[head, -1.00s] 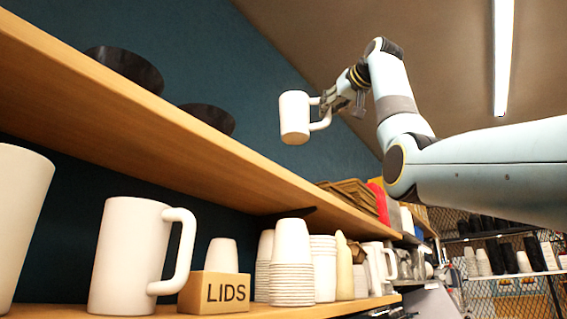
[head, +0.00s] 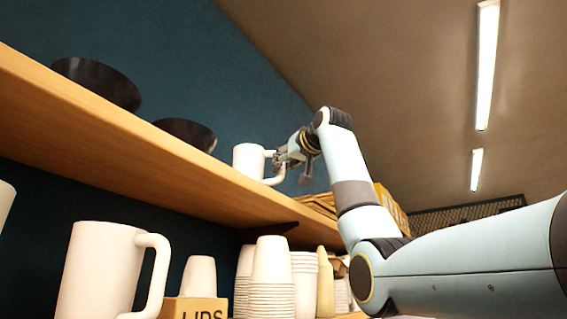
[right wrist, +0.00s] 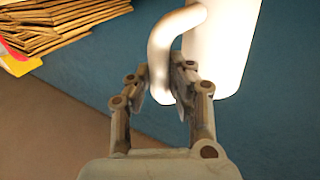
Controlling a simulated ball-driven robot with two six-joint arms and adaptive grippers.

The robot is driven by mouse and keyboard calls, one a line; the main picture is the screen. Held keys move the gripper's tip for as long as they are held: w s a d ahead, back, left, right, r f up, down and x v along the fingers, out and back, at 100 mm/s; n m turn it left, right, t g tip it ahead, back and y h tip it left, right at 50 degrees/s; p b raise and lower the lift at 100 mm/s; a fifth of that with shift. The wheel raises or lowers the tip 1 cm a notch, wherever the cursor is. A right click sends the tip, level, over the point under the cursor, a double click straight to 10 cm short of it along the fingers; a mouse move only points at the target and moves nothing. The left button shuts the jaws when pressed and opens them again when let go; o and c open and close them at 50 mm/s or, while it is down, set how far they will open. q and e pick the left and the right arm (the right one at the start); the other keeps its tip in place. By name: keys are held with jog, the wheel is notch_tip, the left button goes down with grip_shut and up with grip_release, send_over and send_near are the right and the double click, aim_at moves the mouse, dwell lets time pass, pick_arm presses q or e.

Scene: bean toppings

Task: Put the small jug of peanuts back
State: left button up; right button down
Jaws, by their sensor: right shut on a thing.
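A small white jug (head: 249,160) is held up at the upper shelf (head: 120,140), just beyond the two dark bowls in the head view. My right gripper (head: 277,161) is shut on the jug's handle. In the right wrist view the white jug (right wrist: 222,45) fills the top right, and the gripper's fingers (right wrist: 165,88) sit on both sides of its curved handle. The jug looks upright. Its base is partly cut off by the shelf edge, so I cannot tell whether it touches the shelf. The peanuts inside are not visible. My left gripper is not in view.
Two dark bowls (head: 97,82) (head: 187,134) stand on the upper shelf. The lower shelf holds a larger white jug (head: 98,270), a LIDS box (head: 200,308) and stacked white cups (head: 271,280). Brown folded stacks (right wrist: 55,25) lie farther along the upper shelf.

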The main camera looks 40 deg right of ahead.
jog(key=shift+s+a+f, duration=0.1)
jog(key=c, duration=1.2)
grip_release()
jog(key=shift+c, duration=0.2)
jog(key=s+a+b, duration=0.1)
jog(key=s+b, duration=0.5)
jog(key=s, duration=0.6)
jog(key=shift+a+b, duration=0.15)
jog(key=shift+b, duration=0.15)
jog(key=shift+w, duration=0.1)
